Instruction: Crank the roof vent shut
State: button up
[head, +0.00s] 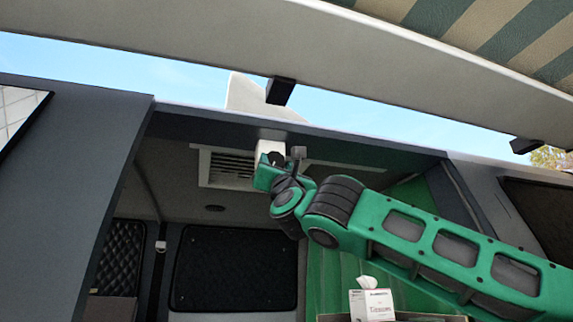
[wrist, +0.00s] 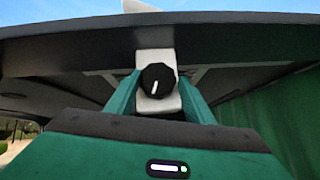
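The roof vent's white lid (head: 255,97) stands raised above the roof edge. Its slatted inner grille (head: 228,168) shows in the ceiling. A white crank housing (head: 270,147) hangs under the roof edge. In the wrist view a black faceted knob (wrist: 158,80) with a white pointer line sits on the white housing (wrist: 155,57). The line is nearly upright, its top tipped slightly left. My gripper (head: 268,172) is up at the housing. In the wrist view its green fingers (wrist: 158,90) stand apart on both sides of the knob, with narrow gaps; contact is not visible.
The striped awning and its beam (head: 400,55) hang above, with black brackets (head: 280,91) below. The dark roof edge (wrist: 70,42) runs close above my gripper. Below stand a tissue box (head: 372,304) and a dark padded window panel (head: 235,268).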

jog(key=c, duration=0.5)
jog(key=shift+w+d, duration=0.1)
jog(key=shift+d, duration=0.1)
